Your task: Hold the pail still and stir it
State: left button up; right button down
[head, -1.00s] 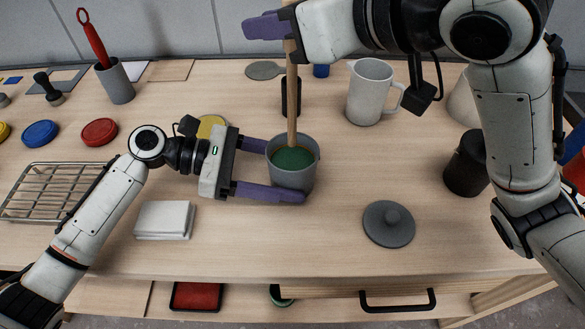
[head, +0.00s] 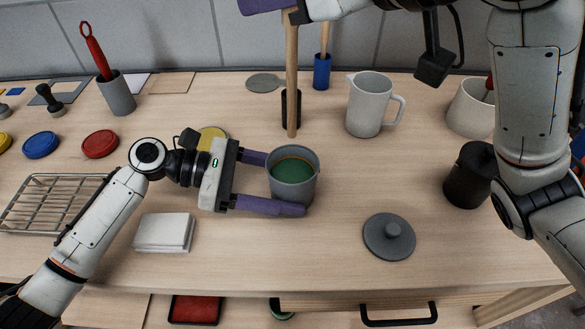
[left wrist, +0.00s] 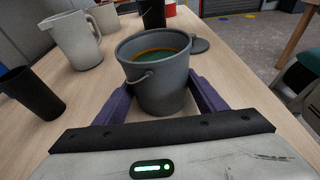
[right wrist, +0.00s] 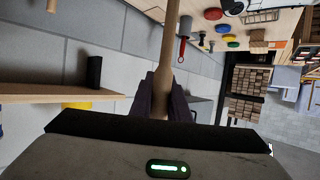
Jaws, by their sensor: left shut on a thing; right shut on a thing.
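The grey pail (head: 293,188) stands on the bench, with green paint (head: 293,170) and a thin orange streak at its edge. My left gripper (head: 285,183) is shut on the pail, one purple finger on each side; the left wrist view also shows the pail (left wrist: 160,92) between the fingers. My right gripper (head: 285,6), at the top edge of the head view, is shut on a wooden stir stick (head: 292,75). The stick hangs upright, its lower end just above the pail's far rim in the picture and out of the paint. The right wrist view also shows the stick (right wrist: 168,50).
A black cup (head: 285,112) is behind the stick and a grey jug (head: 370,105) is right of it. A grey lid (head: 390,240) lies front right. A white block (head: 163,233) and wire rack (head: 50,205) lie left.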

dwell(0.4)
pick_arm(q)
jog(key=o, duration=0.9)
jog(key=shift+c, duration=0.2)
jog(key=shift+a, duration=0.1)
jog(key=v, duration=1.2)
jog(key=shift+s, duration=0.1)
